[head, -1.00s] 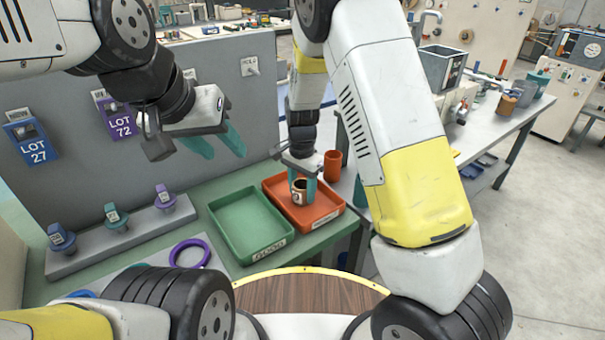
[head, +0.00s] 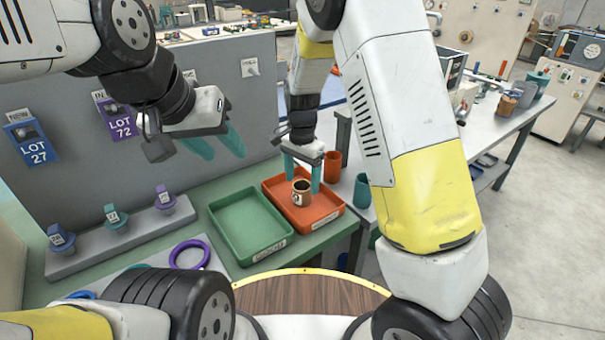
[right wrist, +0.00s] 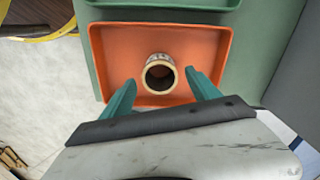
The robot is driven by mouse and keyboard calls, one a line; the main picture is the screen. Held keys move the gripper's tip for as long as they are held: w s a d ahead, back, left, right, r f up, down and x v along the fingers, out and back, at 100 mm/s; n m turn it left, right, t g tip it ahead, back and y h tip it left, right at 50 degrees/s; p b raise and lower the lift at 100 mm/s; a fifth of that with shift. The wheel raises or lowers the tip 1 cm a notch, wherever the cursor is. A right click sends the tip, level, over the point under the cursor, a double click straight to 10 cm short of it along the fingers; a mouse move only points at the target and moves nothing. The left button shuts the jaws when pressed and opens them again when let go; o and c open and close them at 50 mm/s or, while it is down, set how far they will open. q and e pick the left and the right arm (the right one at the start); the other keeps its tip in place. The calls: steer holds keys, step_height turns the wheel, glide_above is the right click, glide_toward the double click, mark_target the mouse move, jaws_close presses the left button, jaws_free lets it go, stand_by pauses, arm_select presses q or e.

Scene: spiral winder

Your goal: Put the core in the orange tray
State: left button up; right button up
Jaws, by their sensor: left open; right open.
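The core (head: 301,193), a short hollow tan cylinder with a dark inside and a dark mark on its side, stands in the orange tray (head: 328,219). In the right wrist view the core (right wrist: 160,74) is upright near the middle of the orange tray (right wrist: 108,50), apart from both fingers. My right gripper (head: 302,175) is open and empty, just above and behind the core; its teal fingers show on either side in the right wrist view (right wrist: 160,95). My left gripper (head: 222,146) is open and empty in front of the grey panel, away from the trays.
A green tray (head: 222,215) stands left of the orange one. An orange cup (head: 333,164) and a teal cup (head: 362,190) stand to the right. A purple ring (head: 190,254) lies at the front left. A grey rack (head: 130,237) holds several coloured plugs.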

steer(key=s+d+r+n+t+y, duration=0.15)
steer(key=s+d+r, duration=0.25)
steer(key=r, duration=0.5)
steer(key=s+d+r+n+t+y, duration=0.15)
steer(key=s+d+r, duration=0.3)
steer(key=r, duration=0.55)
steer(key=s+d+r+n+t, duration=0.1)
steer(key=s+d+r+n, duration=0.1)
steer(key=s, duration=0.4)
steer(key=s+d+r+n+t, duration=0.2)
steer(key=s+d+n, duration=0.1)
steer(key=s, duration=0.3)
steer(key=shift+s+d+r+h, duration=0.15)
steer(key=shift+s+d+h, duration=0.25)
steer(key=shift+d, duration=0.45)
steer(key=shift+c, duration=0.2)
